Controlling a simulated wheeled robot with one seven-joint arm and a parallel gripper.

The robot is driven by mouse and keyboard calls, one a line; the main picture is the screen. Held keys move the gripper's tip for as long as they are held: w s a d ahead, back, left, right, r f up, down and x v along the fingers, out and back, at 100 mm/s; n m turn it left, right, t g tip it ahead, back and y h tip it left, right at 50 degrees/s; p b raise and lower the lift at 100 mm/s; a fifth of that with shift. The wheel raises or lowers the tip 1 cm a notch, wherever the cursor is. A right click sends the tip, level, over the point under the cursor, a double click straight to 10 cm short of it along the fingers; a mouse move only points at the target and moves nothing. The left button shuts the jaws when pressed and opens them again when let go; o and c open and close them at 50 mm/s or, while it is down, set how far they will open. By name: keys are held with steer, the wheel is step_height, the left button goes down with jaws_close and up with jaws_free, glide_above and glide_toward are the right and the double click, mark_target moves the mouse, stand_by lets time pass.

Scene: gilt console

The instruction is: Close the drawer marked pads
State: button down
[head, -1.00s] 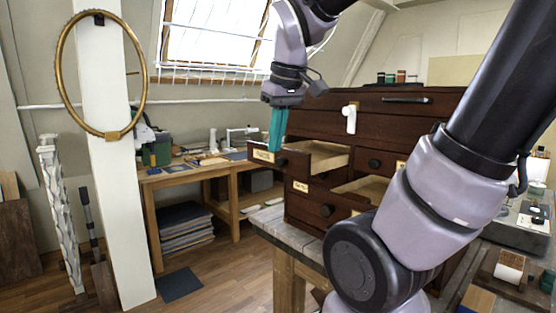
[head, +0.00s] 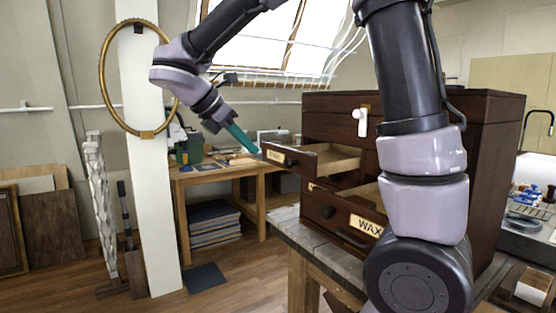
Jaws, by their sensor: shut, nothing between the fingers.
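A dark wooden chest (head: 486,170) stands on a workbench. Its upper left drawer (head: 312,160) is pulled out, with a pale, empty-looking inside and a small label on its front that is too small to read surely. A second drawer (head: 362,192) below and to the right is also open, partly hidden by my arm. A lower drawer front with a label reading WAX (head: 366,225) shows beneath. My gripper (head: 256,151) has teal fingers, shut and empty. It points down and right, its tips close to the front left end of the upper drawer; I cannot tell whether they touch.
A white tag (head: 361,121) hangs on the chest's upper front. A wooden side table (head: 199,172) with stacked sheets below stands behind left. A white post (head: 152,200) with a gilt oval frame (head: 104,75) is farther left. Open floor lies in front of them.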

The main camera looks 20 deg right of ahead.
mark_target(286, 167)
steer(key=w+d+f, duration=0.3)
steer(key=d+f, duration=0.1)
steer(key=d, duration=0.4)
steer(key=shift+f, duration=0.35)
steer(key=w+d, duration=0.2)
steer(key=d, duration=0.4)
steer(key=w+d, duration=0.1)
steer(key=d, duration=0.4)
steer(key=w+d, duration=0.2)
steer(key=d, duration=0.4)
steer(key=shift+w+d+r, duration=0.1)
steer(key=shift+w+d, duration=0.2)
steer(key=shift+w, duration=0.05)
